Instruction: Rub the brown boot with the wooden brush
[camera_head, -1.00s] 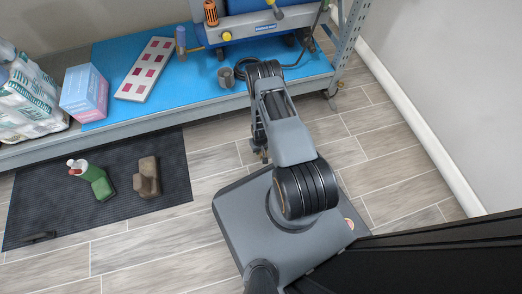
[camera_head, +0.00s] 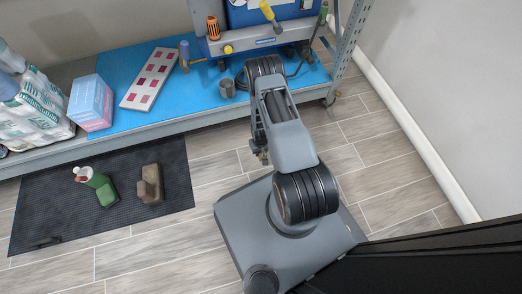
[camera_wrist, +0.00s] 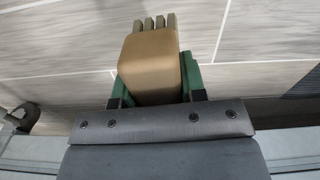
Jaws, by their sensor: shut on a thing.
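The brown boot (camera_head: 150,184) is on the black mat (camera_head: 110,216) on the floor, left of my arm in the head view. In the wrist view my gripper (camera_wrist: 156,82) is shut on the wooden brush (camera_wrist: 152,60), a tan block with several pale tufts at its far end. Green fingers flank the block, and the floor tiles lie beyond it. The brush is apart from the boot. In the head view my arm hides most of the gripper.
The rack's low blue shelf (camera_head: 205,96) holds a pink-and-blue box (camera_head: 91,103). Open tiled floor (camera_head: 160,250) lies in front of the mat.

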